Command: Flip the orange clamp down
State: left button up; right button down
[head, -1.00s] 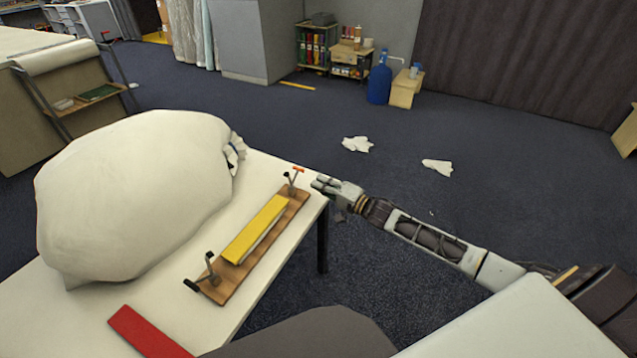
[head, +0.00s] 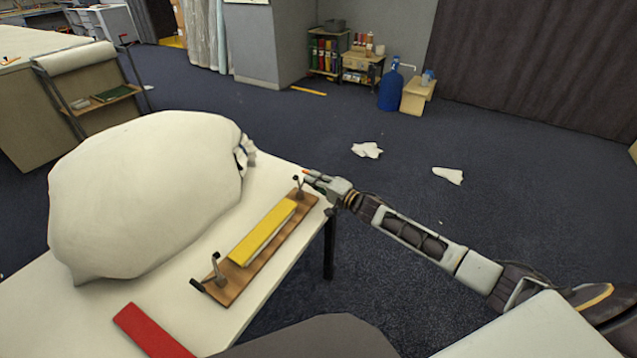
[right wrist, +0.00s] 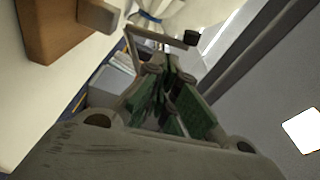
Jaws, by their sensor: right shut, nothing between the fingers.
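A wooden board (head: 222,288) lies on the white table, with a yellow bar (head: 262,232) on it and a metal clamp at each end. The orange clamp (head: 298,188) stands at the far end, and only a little of its orange handle (head: 306,171) shows by my fingertips. My right gripper (head: 314,178) is shut and empty, beside the top of this clamp; I cannot tell whether it touches. In the right wrist view the shut fingers (right wrist: 168,95) are just below a metal clamp arm with a black tip (right wrist: 191,38). My left gripper is not in view.
A black-handled clamp (head: 214,272) stands at the board's near end. A large white sack (head: 145,195) fills the table's left side. A red bar (head: 150,330) lies at the front. The floor right of the table is open, with two white cloths (head: 367,150).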

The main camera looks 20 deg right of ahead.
jog(key=shift+w+a, duration=0.35)
jog(key=shift+w, duration=0.2)
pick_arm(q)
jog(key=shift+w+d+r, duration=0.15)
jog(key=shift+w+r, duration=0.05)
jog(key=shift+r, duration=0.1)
pick_arm(e)
jog(key=shift+w+a, duration=0.25)
jog(key=shift+w, duration=0.15)
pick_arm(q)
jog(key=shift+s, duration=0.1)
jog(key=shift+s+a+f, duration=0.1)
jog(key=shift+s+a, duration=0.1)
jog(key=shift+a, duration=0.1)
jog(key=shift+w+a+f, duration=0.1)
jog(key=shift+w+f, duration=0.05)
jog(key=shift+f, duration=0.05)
pick_arm(e)
jog(key=shift+s+a+r+n, duration=0.1)
jog(key=shift+n, duration=0.2)
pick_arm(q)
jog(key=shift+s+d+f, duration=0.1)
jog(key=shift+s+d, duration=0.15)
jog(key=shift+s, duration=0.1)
pick_arm(e)
jog(key=shift+n, duration=0.3)
